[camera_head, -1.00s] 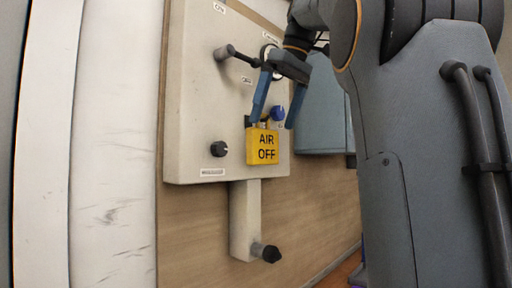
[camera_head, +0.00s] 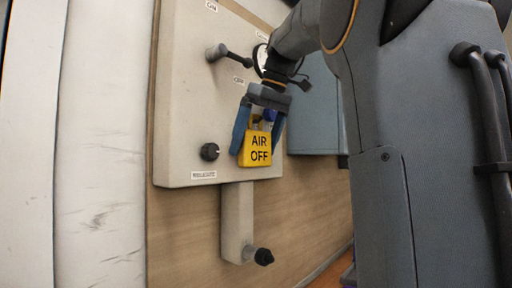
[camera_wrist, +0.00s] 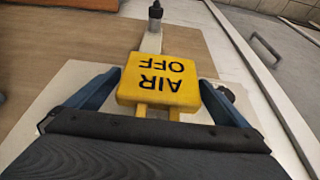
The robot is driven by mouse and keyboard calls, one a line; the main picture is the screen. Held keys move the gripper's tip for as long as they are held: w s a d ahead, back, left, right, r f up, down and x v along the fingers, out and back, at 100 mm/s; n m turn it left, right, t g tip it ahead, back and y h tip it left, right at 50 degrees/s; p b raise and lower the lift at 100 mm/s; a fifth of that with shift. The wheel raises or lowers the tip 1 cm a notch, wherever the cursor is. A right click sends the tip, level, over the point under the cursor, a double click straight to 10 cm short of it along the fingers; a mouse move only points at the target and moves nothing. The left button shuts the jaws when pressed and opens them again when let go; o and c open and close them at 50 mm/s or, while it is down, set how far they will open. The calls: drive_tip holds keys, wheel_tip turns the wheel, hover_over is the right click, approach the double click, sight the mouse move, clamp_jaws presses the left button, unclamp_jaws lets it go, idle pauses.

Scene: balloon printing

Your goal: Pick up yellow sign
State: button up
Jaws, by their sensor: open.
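My gripper (camera_head: 257,152) is open, with one blue finger on each side of the sign. In the wrist view the sign (camera_wrist: 159,82) appears upside down between the two fingers (camera_wrist: 160,92), with its two yellow prongs pointing toward the gripper's palm. A gap shows beside the sign on the left; whether the right finger touches it I cannot tell.
The light panel (camera_head: 185,120) carries a black knob (camera_head: 209,152) and a lever handle (camera_head: 216,52). Below it a post ends in a black-tipped fitting (camera_head: 262,256). A grey-blue box (camera_head: 318,115) stands to the right. The wooden board (camera_head: 185,235) below is bare.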

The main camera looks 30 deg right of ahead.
drive_tip(key=shift+c, duration=0.4)
drive_tip(key=c, duration=0.9)
drive_tip(key=shift+o, duration=0.2)
drive_tip(key=shift+r+p, duration=0.3)
drive_tip(key=shift+p, duration=0.05)
drive_tip(key=shift+r+p, duration=0.35)
drive_tip(key=shift+p, duration=0.1)
drive_tip(key=shift+r, duration=0.2)
